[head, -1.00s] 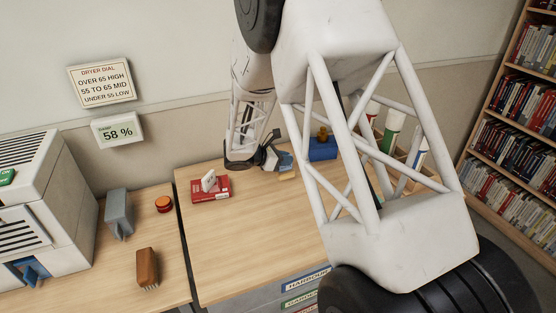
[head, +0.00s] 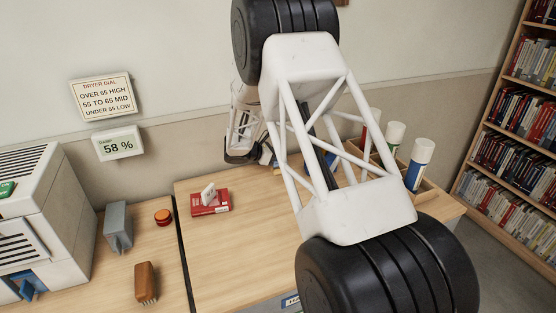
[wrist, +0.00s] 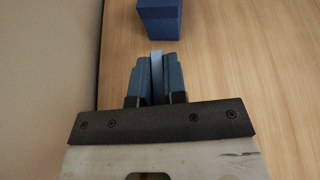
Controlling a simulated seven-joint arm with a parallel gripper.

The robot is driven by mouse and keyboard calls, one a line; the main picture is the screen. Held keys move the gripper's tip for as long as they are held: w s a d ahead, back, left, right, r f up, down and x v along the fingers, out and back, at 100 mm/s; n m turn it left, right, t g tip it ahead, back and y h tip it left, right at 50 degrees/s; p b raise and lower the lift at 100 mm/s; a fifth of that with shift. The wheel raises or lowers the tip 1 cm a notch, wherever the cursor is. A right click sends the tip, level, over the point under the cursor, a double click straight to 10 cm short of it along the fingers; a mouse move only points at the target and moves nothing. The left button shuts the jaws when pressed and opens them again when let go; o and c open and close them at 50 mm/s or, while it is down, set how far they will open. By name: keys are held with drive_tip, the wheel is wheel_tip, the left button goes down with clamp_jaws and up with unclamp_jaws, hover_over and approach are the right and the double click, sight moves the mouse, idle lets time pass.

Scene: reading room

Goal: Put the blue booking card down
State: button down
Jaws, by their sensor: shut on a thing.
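The blue booking card (wrist: 156,68) shows in the wrist view as a thin light-blue edge, upright between the two fingers. My gripper (wrist: 157,72) is shut on it, above or at the wooden table top; I cannot tell whether the card touches the wood. In the head view my gripper (head: 266,154) is mostly hidden behind my own arm, near the back of the table, and the card cannot be made out there.
A dark blue block (wrist: 160,20) lies just ahead of the fingers. A red box (head: 210,203) with a white piece on top sits left on the table (head: 235,245). A wooden rack (head: 424,190) with several capped tubes stands right. The table's middle is clear.

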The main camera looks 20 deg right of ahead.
drive_tip(key=shift+w+d+f, duration=0.1)
drive_tip(key=shift+w+d, duration=0.1)
drive_tip(key=shift+w, duration=0.55)
drive_tip(key=shift+w+d+f, duration=0.1)
drive_tip(key=shift+w+d, duration=0.1)
drive_tip(key=shift+w, duration=0.55)
drive_tip(key=shift+f, duration=1.7)
drive_tip(key=shift+f, duration=0.15)
drive_tip(key=c, duration=1.2)
unclamp_jaws()
drive_tip(key=shift+o, duration=0.2)
drive_tip(key=v, duration=1.2)
